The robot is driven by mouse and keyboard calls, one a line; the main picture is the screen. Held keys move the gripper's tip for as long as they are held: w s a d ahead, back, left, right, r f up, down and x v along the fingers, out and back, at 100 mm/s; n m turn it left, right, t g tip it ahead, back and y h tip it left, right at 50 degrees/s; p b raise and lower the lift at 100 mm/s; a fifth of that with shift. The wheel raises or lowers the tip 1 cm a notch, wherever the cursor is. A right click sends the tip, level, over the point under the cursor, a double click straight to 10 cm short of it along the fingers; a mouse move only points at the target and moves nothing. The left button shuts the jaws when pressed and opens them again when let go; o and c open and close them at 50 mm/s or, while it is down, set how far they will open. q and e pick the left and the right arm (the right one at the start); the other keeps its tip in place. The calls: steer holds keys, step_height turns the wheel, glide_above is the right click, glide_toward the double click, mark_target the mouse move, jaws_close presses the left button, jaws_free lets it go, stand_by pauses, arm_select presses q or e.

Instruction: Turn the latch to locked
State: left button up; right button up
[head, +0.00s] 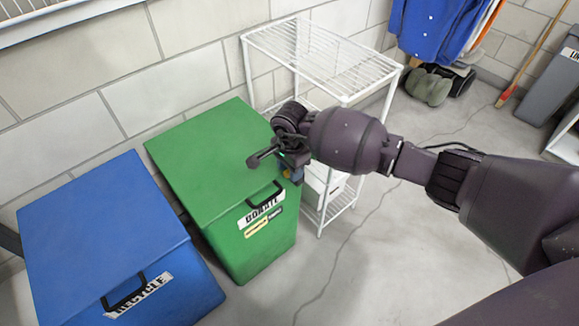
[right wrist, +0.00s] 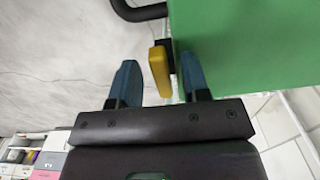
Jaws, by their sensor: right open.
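The latch (right wrist: 159,72) is a yellow lever on a dark mount at the edge of the green bin (head: 205,150). It points toward my wrist camera in the right wrist view. My right gripper (right wrist: 160,62) is open, with one blue finger on each side of the latch. Gaps show between the latch and both fingers. In the head view, my right gripper (head: 291,172) is at the right side of the green bin and its wrist mostly hides the latch. The bin's lid is down. My left gripper is not in view.
A blue recycle bin (head: 105,235) stands left of the green bin. A white wire shelf (head: 345,97) stands close behind my right wrist. The green bin's black handle (head: 265,196) sticks out at its front. Open floor (head: 400,255) lies at right.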

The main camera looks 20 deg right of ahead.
jaws_close()
